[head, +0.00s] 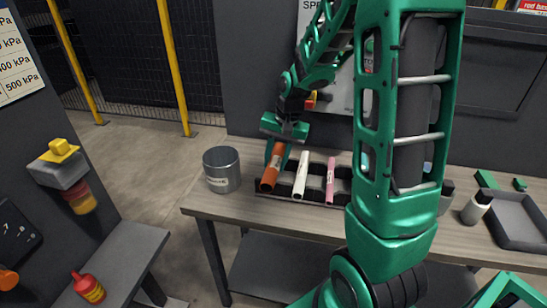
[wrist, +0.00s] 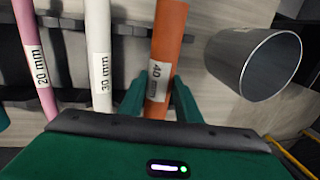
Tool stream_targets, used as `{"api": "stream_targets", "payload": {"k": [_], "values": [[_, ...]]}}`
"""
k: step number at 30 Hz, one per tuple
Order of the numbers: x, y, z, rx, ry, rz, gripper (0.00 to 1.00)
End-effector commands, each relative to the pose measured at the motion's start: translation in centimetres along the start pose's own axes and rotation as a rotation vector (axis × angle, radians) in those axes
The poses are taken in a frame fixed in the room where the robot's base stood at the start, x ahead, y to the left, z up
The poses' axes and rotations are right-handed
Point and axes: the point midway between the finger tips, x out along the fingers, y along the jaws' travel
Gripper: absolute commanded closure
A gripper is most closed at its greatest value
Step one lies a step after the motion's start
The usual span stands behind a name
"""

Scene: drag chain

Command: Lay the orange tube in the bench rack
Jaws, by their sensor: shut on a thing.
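The orange tube (head: 273,166) has a white label reading 40 mm and also shows in the wrist view (wrist: 168,40). My gripper (head: 278,143) is shut on it, with a green finger on each side of the tube in the wrist view (wrist: 160,98). The dark bench rack (head: 315,194) lies along the front of the bench. A white tube labelled 30 mm (head: 301,175) and a pink tube labelled 20 mm (head: 330,180) lie in it. The orange tube is at the rack's left end, beside the white tube. I cannot tell whether it touches the rack.
A grey metal can (head: 222,171) stands on the wooden bench (head: 200,206), left of the rack. My arm hides the rack's right part in the head view.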

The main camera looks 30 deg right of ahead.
Motion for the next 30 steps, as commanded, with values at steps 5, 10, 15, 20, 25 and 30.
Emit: {"api": "stream_targets", "payload": {"k": [5, 10, 15, 20, 25, 30], "values": [[0.3, 0.1, 0.0, 0.0, 0.0, 0.0, 1.0], [0.3, 0.1, 0.0, -0.001, 0.001, 0.0, 1.0], [0.3, 0.1, 0.0, 0.0, 0.001, 0.0, 0.48], [0.3, 0.1, 0.0, 0.0, 0.001, 0.0, 0.48], [0.1, 0.1, 0.0, 0.0, 0.001, 0.0, 0.48], [-1.6, 0.0, -0.1, 0.0, 0.004, -0.002, 0.48]]}}
